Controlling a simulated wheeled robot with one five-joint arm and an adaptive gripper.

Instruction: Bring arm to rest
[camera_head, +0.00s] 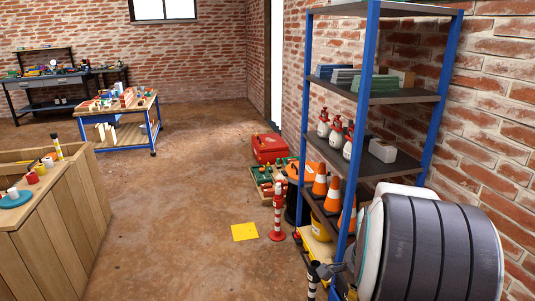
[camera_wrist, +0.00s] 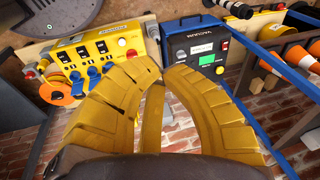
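My gripper (camera_wrist: 163,67) fills the middle of the wrist view. Its two ribbed yellow fingers curve toward each other, with a small gap between the tips. Brick wall shows through the gap, and nothing is held. The fingertips point toward a dark blue device with a green screen (camera_wrist: 198,50) and a yellow panel with blue plugs (camera_wrist: 95,55); I cannot tell how far off these are. In the head view, a large dark and white rounded part of my arm fills the lower right, in front of the shelf's lower part. The gripper's fingers cannot be made out there.
A blue-posted shelf rack (camera_head: 363,100) stands at the right wall with spray bottles (camera_head: 336,135) and orange cones (camera_head: 333,194). A red-and-white post (camera_head: 277,215) stands beside a yellow floor patch (camera_head: 245,232). A wooden counter (camera_head: 55,225) is at left. The middle floor is clear.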

